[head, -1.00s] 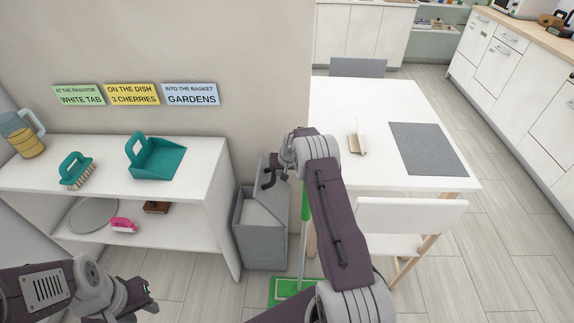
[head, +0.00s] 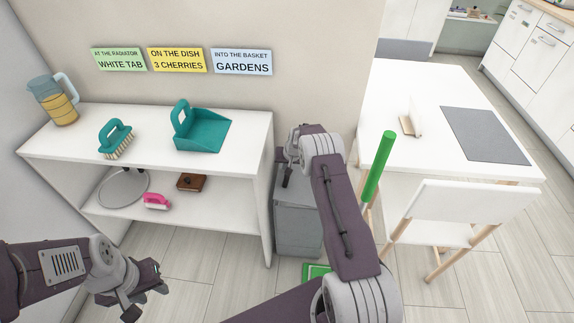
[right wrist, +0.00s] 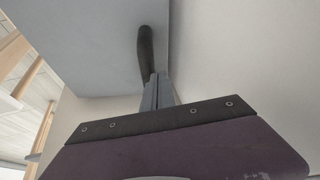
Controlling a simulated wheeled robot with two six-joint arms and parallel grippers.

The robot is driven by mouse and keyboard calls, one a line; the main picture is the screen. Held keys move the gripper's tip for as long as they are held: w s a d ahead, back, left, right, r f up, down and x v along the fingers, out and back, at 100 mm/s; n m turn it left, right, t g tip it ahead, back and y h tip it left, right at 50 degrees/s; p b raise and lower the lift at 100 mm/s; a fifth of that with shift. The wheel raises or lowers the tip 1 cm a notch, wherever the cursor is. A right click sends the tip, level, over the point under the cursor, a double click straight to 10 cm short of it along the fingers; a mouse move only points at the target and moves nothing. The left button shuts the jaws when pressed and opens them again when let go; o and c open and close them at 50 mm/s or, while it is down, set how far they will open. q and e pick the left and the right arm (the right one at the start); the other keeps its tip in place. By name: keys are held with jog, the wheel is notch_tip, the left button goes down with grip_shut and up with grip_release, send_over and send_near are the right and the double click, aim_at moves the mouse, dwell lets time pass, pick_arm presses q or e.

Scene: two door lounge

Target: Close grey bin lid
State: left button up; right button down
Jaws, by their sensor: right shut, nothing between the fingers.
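The grey bin (head: 298,232) stands on the floor between the white shelf and the white table in the head view. Its grey lid (head: 297,192) appears to lie down over the top, and no open inside shows. My right forearm hides part of the bin's right side. My right gripper (head: 286,178) is shut and empty, just above the lid. In the right wrist view its dark finger (right wrist: 146,45) lies against or close to a flat grey surface, likely the lid. My left gripper (head: 152,288) hangs low at the left, away from the bin; its jaw opening is unclear.
The white shelf (head: 245,150) left of the bin carries a teal dustpan (head: 205,132), a brush (head: 115,138) and a jug (head: 58,102). A green-handled mop (head: 379,165) stands right of my forearm. The white table (head: 430,90) and a chair (head: 445,205) fill the right side.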

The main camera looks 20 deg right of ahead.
jog(key=shift+w+a+f+b, duration=0.15)
jog(key=shift+a+f+b, duration=0.15)
jog(key=shift+f, duration=0.2)
jog(key=shift+w+a+f+b, duration=0.15)
jog(key=shift+a+f+b, duration=0.1)
jog(key=shift+f, duration=0.2)
